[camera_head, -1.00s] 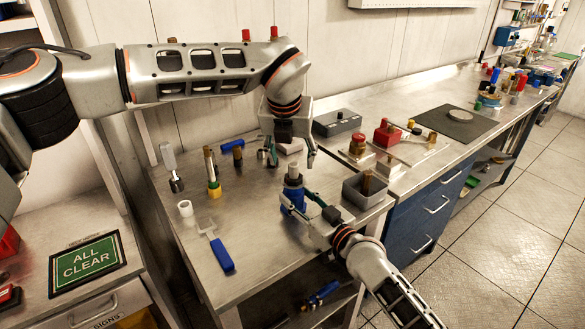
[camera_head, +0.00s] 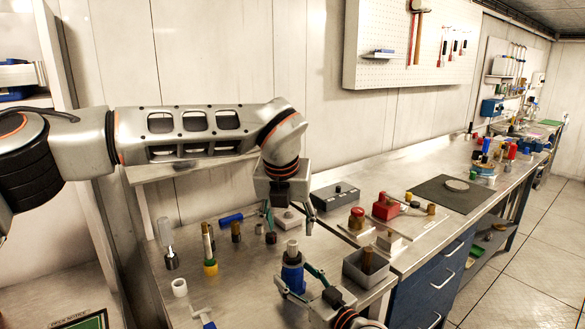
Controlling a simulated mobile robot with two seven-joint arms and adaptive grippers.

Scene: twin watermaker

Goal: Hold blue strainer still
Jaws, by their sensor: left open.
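The blue strainer (camera_head: 292,277) stands upright on the left part of the metal bench, with a pale grey cylindrical top. My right gripper (camera_head: 292,274) comes in from the front, with one finger on each side of the strainer's blue body, and looks shut on it. Its wrist is cut off by the bottom edge. My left gripper (camera_head: 289,217) is open and points down, above and behind the strainer. Its fingers are apart and nothing shows held between them.
A grey open bin (camera_head: 365,272) stands close to the right of the strainer. A red block (camera_head: 386,207) is farther right.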

